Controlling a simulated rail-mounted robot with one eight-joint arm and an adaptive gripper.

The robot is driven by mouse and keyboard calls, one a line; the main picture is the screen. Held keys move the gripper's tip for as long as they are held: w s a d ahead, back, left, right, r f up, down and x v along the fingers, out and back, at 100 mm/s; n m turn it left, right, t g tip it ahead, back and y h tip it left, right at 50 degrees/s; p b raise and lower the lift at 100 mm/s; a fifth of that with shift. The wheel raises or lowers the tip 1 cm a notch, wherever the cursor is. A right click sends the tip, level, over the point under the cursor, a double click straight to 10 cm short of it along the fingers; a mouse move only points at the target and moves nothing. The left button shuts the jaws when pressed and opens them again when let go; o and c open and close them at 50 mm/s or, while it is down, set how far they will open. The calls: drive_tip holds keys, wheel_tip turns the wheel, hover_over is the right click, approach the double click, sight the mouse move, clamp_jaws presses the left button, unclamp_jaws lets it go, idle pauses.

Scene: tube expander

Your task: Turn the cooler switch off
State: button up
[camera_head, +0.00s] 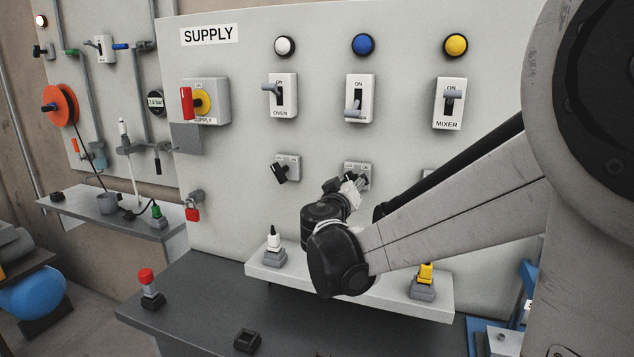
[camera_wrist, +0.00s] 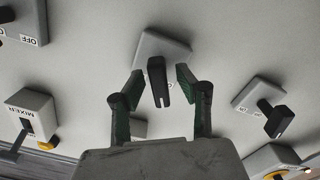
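The middle column of the panel holds a white lever switch (camera_head: 361,85) whose label is mostly hidden; its grey lever points low and to the left. Below it is a grey rotary switch (camera_head: 350,167) with a black handle, partly hidden by my gripper. My gripper (camera_head: 352,188) is in front of this rotary switch. In the wrist view, the black handle (camera_wrist: 158,82) stands between my open fingers (camera_wrist: 157,90), with a gap visible on both sides. The wrist view is turned, with the MIXER label upside down. I cannot read which way the handle is set.
A blue lamp (camera_head: 363,44) is above the middle lever switch. The oven switch (camera_head: 284,95) and its rotary switch (camera_head: 287,167) are left, the mixer switch (camera_head: 449,102) right. A shelf (camera_head: 320,287) with a white-topped and a yellow-topped item juts out below my gripper.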

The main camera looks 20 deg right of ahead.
drive_tip(key=v, duration=1.2)
